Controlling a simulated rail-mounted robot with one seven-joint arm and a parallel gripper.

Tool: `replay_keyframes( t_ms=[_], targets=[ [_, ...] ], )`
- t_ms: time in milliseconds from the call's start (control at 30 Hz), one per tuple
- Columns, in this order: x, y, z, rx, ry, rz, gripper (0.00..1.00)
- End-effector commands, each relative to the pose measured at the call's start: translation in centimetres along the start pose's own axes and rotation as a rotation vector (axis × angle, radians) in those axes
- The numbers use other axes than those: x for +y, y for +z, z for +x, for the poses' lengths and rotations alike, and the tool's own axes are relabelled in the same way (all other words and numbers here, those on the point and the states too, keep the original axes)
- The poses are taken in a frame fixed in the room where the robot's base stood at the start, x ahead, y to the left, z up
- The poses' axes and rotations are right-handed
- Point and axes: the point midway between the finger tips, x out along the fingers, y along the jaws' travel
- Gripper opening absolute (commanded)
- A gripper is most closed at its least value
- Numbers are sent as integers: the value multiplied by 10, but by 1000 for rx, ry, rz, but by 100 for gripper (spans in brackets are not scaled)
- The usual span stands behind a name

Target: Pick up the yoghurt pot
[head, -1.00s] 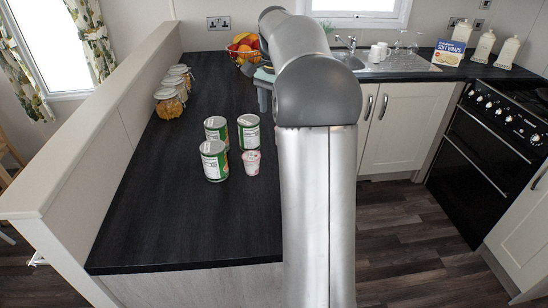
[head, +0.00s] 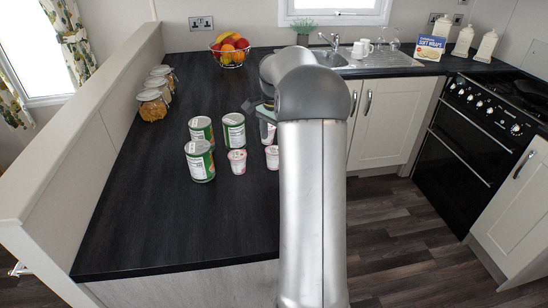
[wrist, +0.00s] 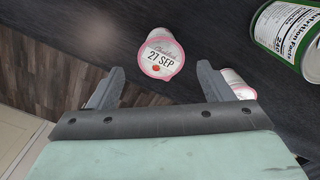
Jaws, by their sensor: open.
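Two small white-and-pink yoghurt pots stand on the dark worktop in the head view: one (head: 237,161) beside the cans, another (head: 272,157) at the edge of my arm. In the wrist view a yoghurt pot (wrist: 160,54), lid marked "27 SEP", lies just beyond and between the fingertips of my open gripper (wrist: 160,68). No finger visibly touches it. A second pot (wrist: 236,80) is partly hidden behind the right finger. In the head view my arm hides most of the gripper.
Several green-and-white cans (head: 200,161) stand left of the pots; one can (wrist: 290,35) is at right in the wrist view. Jars (head: 152,105) line the left wall. A fruit basket (head: 230,50) stands at the back. The front worktop is clear; its edge drops to the floor at right.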

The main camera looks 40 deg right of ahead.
Motion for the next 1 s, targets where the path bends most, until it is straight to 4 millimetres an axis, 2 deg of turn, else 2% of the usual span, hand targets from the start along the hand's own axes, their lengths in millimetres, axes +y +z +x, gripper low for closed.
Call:
replay_keyframes(
  t_ms=[333,667,833,1000],
  targets=[
    [-1,4,44,-3,2,0,74],
    [-2,4,52,0,0,0,74],
    [-2,4,52,0,0,-1,26],
    [-2,4,51,0,0,-1,25]
  ],
)
